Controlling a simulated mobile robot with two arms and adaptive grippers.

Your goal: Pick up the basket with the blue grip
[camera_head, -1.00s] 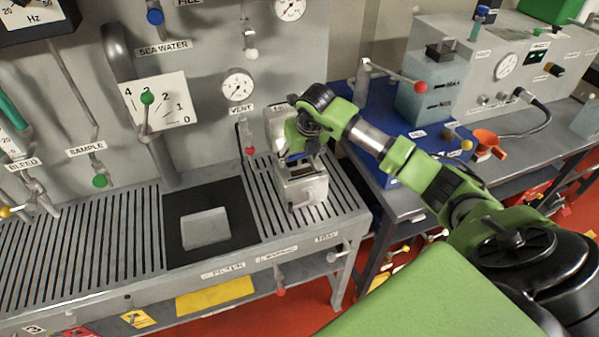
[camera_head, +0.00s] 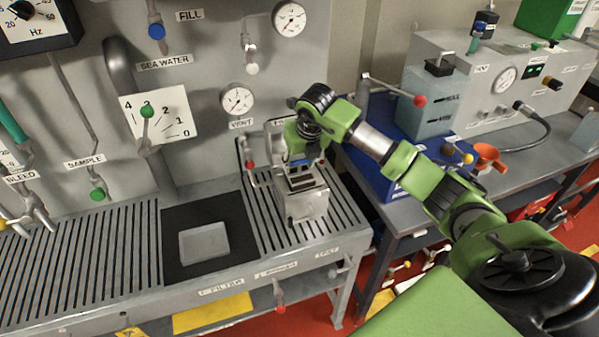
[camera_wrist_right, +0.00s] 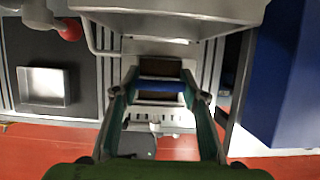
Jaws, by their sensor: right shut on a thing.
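My right gripper (camera_head: 301,160) is over a grey metal housing (camera_head: 306,206) on the slatted part of the bench. In the right wrist view its two fingers (camera_wrist_right: 160,88) are closed in on a blue grip (camera_wrist_right: 161,86) that runs across between them. The blue grip also shows as a small patch under the gripper in the head view (camera_head: 298,163). The basket's body below the grip is mostly hidden; dark openings show on both sides of the grip. I cannot tell how far the basket is out of the housing. My left gripper is not in view.
A wall panel with gauges stands close behind the housing. A red-knobbed lever (camera_head: 250,164) is at its left. A shallow metal tray (camera_head: 204,241) lies on a dark recess to the left.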

